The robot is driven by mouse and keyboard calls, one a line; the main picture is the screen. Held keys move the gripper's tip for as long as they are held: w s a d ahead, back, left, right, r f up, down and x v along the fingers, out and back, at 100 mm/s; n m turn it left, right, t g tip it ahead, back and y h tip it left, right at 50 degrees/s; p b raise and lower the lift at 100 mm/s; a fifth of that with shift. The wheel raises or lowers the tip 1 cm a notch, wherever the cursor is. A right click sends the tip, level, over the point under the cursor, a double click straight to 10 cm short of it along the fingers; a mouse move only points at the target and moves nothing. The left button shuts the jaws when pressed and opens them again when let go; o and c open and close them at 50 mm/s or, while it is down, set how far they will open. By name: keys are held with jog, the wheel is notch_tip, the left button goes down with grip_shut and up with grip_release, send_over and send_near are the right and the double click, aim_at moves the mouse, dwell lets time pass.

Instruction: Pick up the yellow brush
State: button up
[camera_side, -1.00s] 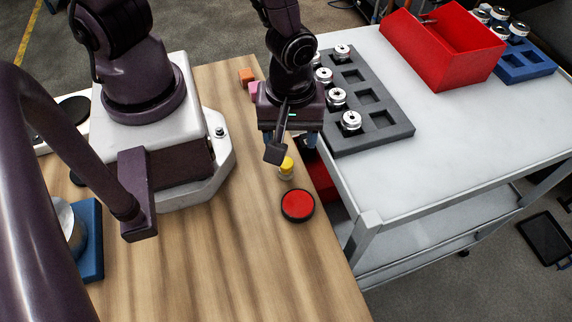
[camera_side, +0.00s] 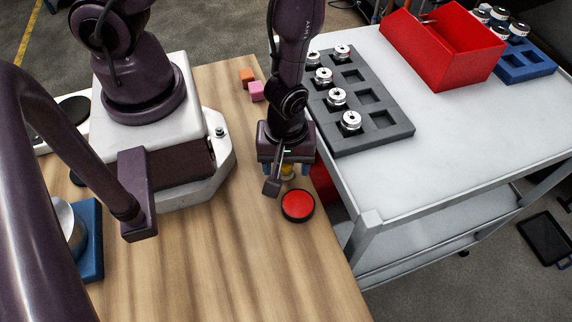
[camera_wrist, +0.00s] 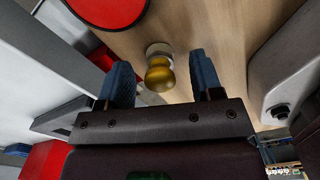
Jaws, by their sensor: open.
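The yellow brush (camera_wrist: 160,74) stands on the wooden table in the wrist view, with a pale round part at its far end. It lies between and a little beyond the two blue fingertips of my gripper (camera_wrist: 163,84), which are apart and do not touch it. In the side view my gripper (camera_side: 287,171) is low over the table. The brush (camera_side: 288,170) is mostly hidden there behind my gripper and wrist parts.
A red round button (camera_side: 297,205) is on the table close in front of the brush. A grey tray (camera_side: 398,132) with metal parts sits on the white cart at right. Open wood lies in front.

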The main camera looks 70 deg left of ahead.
jog(key=shift+f, duration=0.5)
jog(key=shift+c, duration=0.4)
jog(key=c, duration=0.9)
jog(key=shift+r, duration=0.1)
jog(key=shift+r, duration=4.95)
jog(key=shift+o, duration=0.7)
jog(key=shift+c, duration=0.5)
